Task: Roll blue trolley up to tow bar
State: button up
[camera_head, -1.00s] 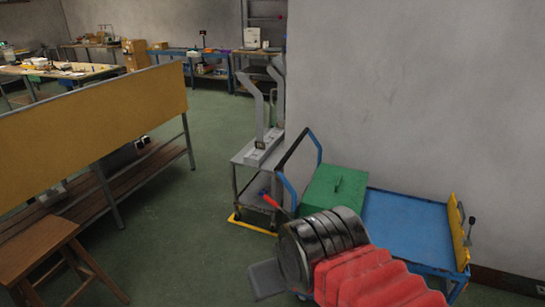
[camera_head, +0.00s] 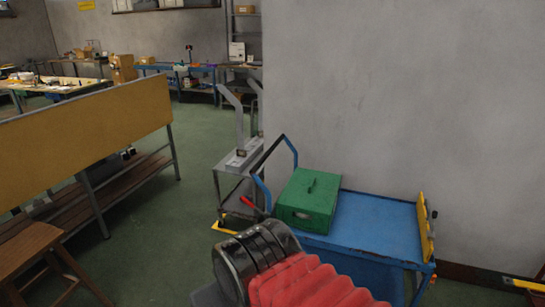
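The blue trolley (camera_head: 375,222) stands against the grey wall, right of centre. It has a flat blue deck, a black-and-blue push handle (camera_head: 262,160) at its left end, and a yellow end board (camera_head: 425,230) with a small lever at its right end. A green lidded box (camera_head: 308,203) sits on the left part of the deck. My red and black arm covers the trolley's lower front. I cannot make out my gripper or its fingers. I cannot identify a tow bar for certain; a yellow bar (camera_head: 525,284) lies low at the right edge.
A grey cart (camera_head: 232,186) with upright leg-shaped boards stands left of the trolley; a red-ended lever (camera_head: 248,202) shows between them. A yellow-backed bench (camera_head: 90,125) and wooden stool (camera_head: 30,248) stand at left. Green floor between is clear.

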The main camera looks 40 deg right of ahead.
aim_at(370, 240)
jog(key=z, duration=0.2)
jog(key=i, duration=2.85)
jog(key=u, duration=0.3)
